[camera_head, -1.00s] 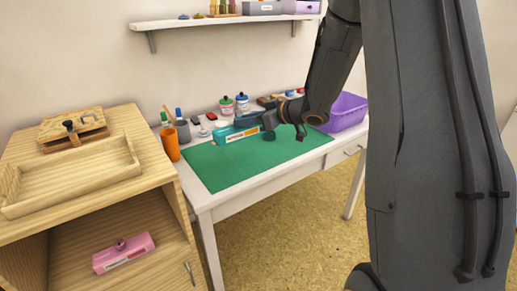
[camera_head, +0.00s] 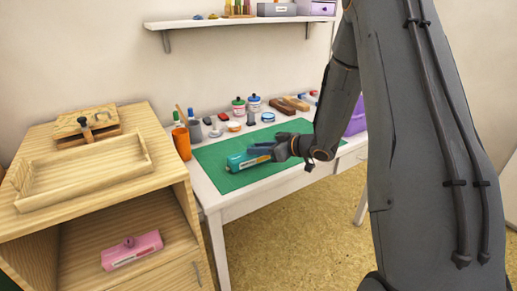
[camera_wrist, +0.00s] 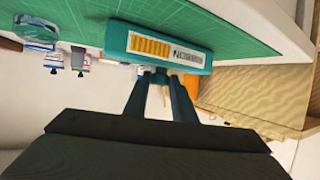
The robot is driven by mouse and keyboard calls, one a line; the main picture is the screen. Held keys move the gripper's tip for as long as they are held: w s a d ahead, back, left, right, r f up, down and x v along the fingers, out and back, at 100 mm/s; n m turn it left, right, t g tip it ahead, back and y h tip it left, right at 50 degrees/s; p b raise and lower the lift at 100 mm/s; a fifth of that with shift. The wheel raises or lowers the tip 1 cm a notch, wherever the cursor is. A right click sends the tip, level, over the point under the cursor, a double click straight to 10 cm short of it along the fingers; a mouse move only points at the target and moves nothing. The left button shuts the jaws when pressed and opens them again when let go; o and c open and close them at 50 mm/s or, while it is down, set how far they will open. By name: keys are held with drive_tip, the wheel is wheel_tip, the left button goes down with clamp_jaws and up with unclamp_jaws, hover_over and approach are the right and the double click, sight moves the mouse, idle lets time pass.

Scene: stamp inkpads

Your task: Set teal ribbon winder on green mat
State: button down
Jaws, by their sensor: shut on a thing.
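The teal ribbon winder (camera_head: 246,160) is a long box with a white label. My gripper (camera_head: 280,149) is shut on it at its right end in the head view. The green mat (camera_head: 222,181) covers the middle of the white table, and the winder is over its front left part. I cannot tell whether the winder touches the mat. In the wrist view the winder (camera_wrist: 160,48) lies across my fingers (camera_wrist: 160,82), with the green mat (camera_wrist: 235,38) behind it. Where the fingers meet the winder is partly hidden.
An orange cup (camera_head: 181,143), a grey cup (camera_head: 195,132), bottles and small pads line the table's back. A purple bin (camera_head: 356,118) stands at right, partly hidden by my arm. A wooden cabinet at left holds an empty tray (camera_head: 85,172) and a pink box (camera_head: 131,250).

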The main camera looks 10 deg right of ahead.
drive_tip(key=c, duration=1.5)
unclamp_jaws()
drive_tip(key=shift+f, duration=0.1)
